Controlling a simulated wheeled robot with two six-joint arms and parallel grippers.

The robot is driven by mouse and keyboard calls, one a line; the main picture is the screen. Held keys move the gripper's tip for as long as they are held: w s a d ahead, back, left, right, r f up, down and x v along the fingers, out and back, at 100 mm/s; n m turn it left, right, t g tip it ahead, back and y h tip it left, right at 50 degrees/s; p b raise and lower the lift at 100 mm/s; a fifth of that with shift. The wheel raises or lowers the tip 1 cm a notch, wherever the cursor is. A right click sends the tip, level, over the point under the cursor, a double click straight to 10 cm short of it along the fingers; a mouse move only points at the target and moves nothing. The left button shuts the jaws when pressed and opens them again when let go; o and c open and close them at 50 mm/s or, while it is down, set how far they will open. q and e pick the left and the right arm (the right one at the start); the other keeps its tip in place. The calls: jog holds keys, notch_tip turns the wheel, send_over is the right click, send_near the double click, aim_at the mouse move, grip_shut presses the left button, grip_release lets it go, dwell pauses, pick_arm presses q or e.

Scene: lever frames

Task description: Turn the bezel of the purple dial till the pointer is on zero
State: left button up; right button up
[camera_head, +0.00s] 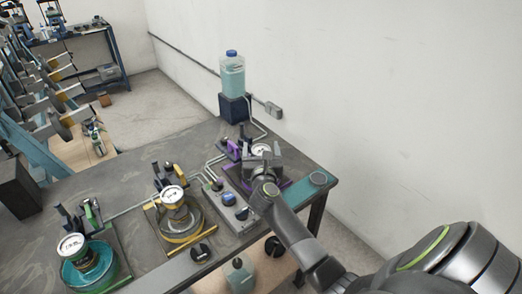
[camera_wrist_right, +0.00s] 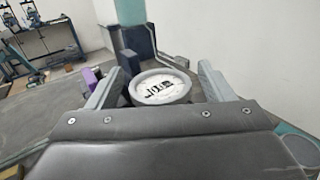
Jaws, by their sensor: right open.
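The purple dial (camera_head: 260,149) has a white face and stands at the far right of the bench, on a station with purple parts. My right gripper (camera_head: 262,157) is over this station and hides much of it. In the right wrist view the dial's round face with its pale grey bezel (camera_wrist_right: 161,86) sits between my right gripper's two open fingers (camera_wrist_right: 160,84). A gap seems to show on both sides, but contact cannot be told for sure. The face has dark marks; the pointer and the zero are too small to read. My left gripper is in neither view.
A yellow dial station (camera_head: 173,195) and a green one (camera_head: 72,246) stand to the left on the bench (camera_head: 130,175). A control box with knobs (camera_head: 229,200) is beside the purple station. A bottle of teal liquid (camera_head: 232,75) stands behind, near the wall.

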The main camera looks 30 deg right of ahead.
jog(key=c, duration=1)
jog(key=shift+r+n+y+p, duration=0.2)
jog(key=shift+n+y+p, duration=0.2)
jog(key=shift+p, duration=0.2)
jog(key=shift+f+n+t+y+p, duration=0.15)
jog(key=shift+n+t+y+p, duration=0.25)
jog(key=shift+y, duration=0.3)
jog(key=o, duration=1)
jog(key=shift+s, duration=0.1)
